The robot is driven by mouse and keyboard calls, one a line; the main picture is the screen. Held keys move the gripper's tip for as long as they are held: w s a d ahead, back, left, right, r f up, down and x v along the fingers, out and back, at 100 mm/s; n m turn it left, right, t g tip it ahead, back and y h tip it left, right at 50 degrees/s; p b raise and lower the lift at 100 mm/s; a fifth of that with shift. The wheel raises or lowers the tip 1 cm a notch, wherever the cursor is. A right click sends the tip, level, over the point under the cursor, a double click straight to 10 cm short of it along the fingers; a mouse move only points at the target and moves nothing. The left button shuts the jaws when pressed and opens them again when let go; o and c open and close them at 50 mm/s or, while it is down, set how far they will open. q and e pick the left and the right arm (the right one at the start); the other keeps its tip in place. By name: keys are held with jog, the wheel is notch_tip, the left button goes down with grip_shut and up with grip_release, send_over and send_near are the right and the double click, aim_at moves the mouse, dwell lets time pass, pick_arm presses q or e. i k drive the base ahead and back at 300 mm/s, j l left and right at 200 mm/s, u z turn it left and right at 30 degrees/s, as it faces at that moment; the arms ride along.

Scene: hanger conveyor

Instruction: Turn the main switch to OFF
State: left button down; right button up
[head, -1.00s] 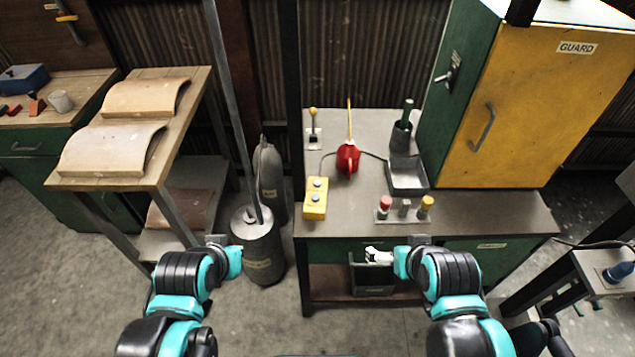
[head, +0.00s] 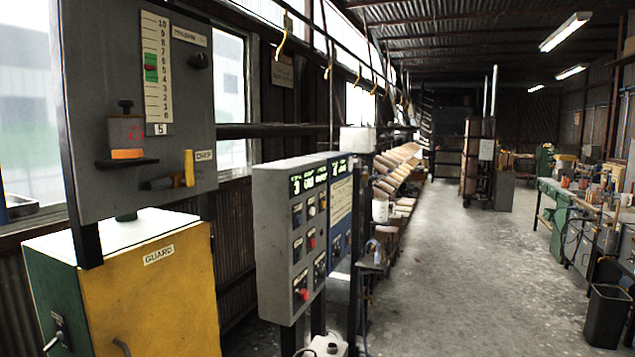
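No switch in the head view carries a readable main switch label. A grey control panel (head: 290,235) on legs stands near the middle, with several small knobs and buttons and lit green displays along its top. A red button (head: 301,292) sits low on it. The yellow and green guard cabinet (head: 160,300) is at the lower left. The setting of these controls is too small to read. Neither of my grippers is in view.
A grey board (head: 140,100) with a numbered scale and a yellow handle (head: 189,168) rises above the cabinet. Hooks hang from an overhead rail (head: 330,35). Concrete floor (head: 450,270) is open to the right. A workbench (head: 570,200) and dark bin (head: 606,315) stand far right.

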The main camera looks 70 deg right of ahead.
aim_at(304, 294)
jog(key=k+l+z, duration=0.1)
jog(key=z, duration=0.65)
jog(key=k+l+z, duration=0.1)
jog(key=l+z, duration=0.25)
jog(key=l, duration=0.4)
jog(key=l+z, duration=0.4)
jog(key=l, duration=0.9)
